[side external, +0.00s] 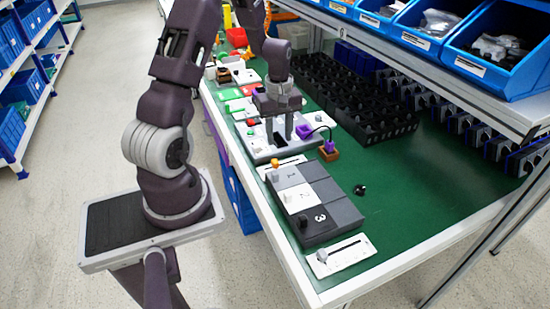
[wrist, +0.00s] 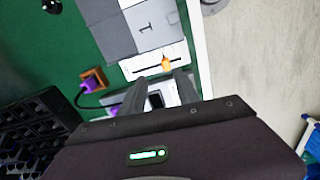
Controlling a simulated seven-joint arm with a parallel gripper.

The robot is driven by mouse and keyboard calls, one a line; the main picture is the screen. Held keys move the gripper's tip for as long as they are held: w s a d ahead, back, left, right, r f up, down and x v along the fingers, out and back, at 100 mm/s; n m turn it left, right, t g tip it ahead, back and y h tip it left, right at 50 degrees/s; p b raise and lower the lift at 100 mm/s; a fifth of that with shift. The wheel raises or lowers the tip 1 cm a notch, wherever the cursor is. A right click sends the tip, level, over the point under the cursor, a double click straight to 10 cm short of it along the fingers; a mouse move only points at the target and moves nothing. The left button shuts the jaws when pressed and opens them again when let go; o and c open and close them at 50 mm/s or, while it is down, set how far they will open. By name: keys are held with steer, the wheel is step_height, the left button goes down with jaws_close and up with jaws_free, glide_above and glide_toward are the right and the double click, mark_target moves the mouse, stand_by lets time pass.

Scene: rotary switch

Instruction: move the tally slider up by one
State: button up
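A grey-and-white box (side external: 315,207) with panels marked 1 and 3 lies on the green table; part of it, with the 1, shows in the wrist view (wrist: 146,30). A small dark knob (side external: 303,221) stands near its 3. A white slotted strip with an orange knob (side external: 275,163) is at the box's far end; the orange knob also shows in the wrist view (wrist: 166,62). Another slotted white plate (side external: 342,255) with a grey knob is at the near end. I cannot tell which is the tally slider. My gripper (side external: 280,142) is open and empty, beyond the orange knob.
A purple plug (side external: 329,146) with a black cable sits on a brown block beside the gripper. A black compartment rack (side external: 370,110) stands to the right. A small black piece (side external: 360,190) lies on the table. The green surface right of the numbered box is mostly clear.

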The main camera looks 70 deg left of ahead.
mark_target(276, 161)
steer(key=shift+n, duration=0.5)
steer(key=f, duration=0.6)
steer(key=a+f, duration=0.1)
steer(key=f, duration=0.2)
steer(key=shift+s+a+f, duration=0.1)
steer(key=shift+s+f, duration=0.25)
steer(key=shift+s, duration=0.05)
steer(key=shift+c, duration=0.5)
jaws_close()
steer(key=shift+w, duration=0.15)
